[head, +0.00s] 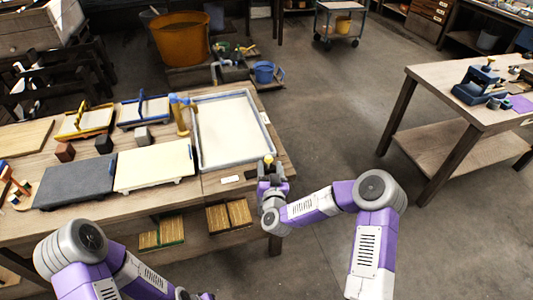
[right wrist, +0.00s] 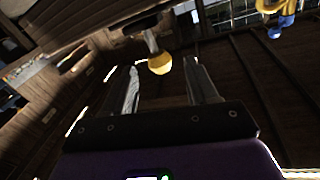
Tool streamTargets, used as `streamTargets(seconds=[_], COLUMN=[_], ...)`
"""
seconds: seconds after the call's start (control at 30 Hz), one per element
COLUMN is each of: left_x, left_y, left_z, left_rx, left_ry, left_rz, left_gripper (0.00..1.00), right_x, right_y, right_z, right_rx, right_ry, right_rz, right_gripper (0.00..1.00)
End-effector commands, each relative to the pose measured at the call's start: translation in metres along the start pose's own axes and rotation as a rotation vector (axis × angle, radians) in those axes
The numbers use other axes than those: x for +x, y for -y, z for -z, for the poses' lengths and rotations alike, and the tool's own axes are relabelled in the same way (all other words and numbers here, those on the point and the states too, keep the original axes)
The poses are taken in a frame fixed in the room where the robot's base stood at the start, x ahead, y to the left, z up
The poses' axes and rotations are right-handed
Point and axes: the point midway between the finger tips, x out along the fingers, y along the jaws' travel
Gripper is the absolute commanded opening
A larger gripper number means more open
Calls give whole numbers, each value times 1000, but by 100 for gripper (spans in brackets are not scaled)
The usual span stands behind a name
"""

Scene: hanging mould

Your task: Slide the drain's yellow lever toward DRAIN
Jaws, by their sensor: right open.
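The drain's yellow lever shows as a small yellow knob (head: 268,158) at the front right corner of the grey-rimmed tray (head: 197,133). In the right wrist view the round yellow knob (right wrist: 160,64) sits on a short pale stem, between my two finger lines near their tips. My right gripper (head: 268,166) is open at the tray's corner, just below the knob in the head view; its fingers (right wrist: 166,75) stand apart on either side of the knob. I cannot tell whether they touch it. No DRAIN lettering is readable.
A white board (head: 155,168) and a dark grey slab (head: 75,182) lie left of the tray on the wooden bench. A tan post with a blue top (head: 181,115) stands at the tray's left edge. Open floor separates the bench from another table (head: 440,78) at right.

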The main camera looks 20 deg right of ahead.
Motion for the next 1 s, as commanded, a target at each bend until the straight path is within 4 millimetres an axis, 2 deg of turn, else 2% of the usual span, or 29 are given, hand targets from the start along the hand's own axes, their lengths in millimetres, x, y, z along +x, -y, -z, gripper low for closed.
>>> streamTargets(seconds=[0.2,0.4,0.8,0.87,1.0], left_x=[8,12,13,13,13], left_y=[3,4,5,5,5], left_z=[0,1,1,1,1], left_rx=[0,0,0,0,0], left_ry=[0,0,0,0,0], left_rz=[0,0,0,0,0], left_gripper=[43,43,43,43,43], right_x=[34,57,64,64,64], right_y=[-1,-1,0,0,0], right_z=[-2,-2,-2,-2,-2], right_rx=[2,2,2,2,2], right_ry=[1,3,6,6,5], right_rz=[-2,-1,2,2,2], right_gripper=[58,58,58,50,29])
